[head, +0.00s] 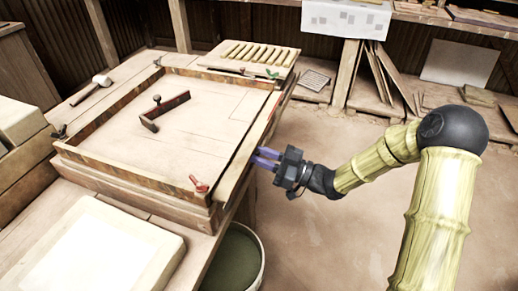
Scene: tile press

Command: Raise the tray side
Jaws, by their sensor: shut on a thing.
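The wooden tray (215,112) lies on the workbench, with raised walls at its back, left and front. Its right side (262,128) is a long board that leans outward along the tray's right edge, not upright like the other walls. My gripper (257,157) reaches in from the right, its purple fingers shut on the outer edge of this board near its middle. The fingertips are small in the view, and the exact contact is hard to see. A red-handled latch (199,184) sits at the tray's front right corner.
A dark angled tool (163,110) lies inside the tray. A mallet (92,89) lies left of it, and a ribbed board (262,53) lies behind. A white slab (88,252) is in front. A bucket (236,262) stands below the bench's right edge. The floor at right is open.

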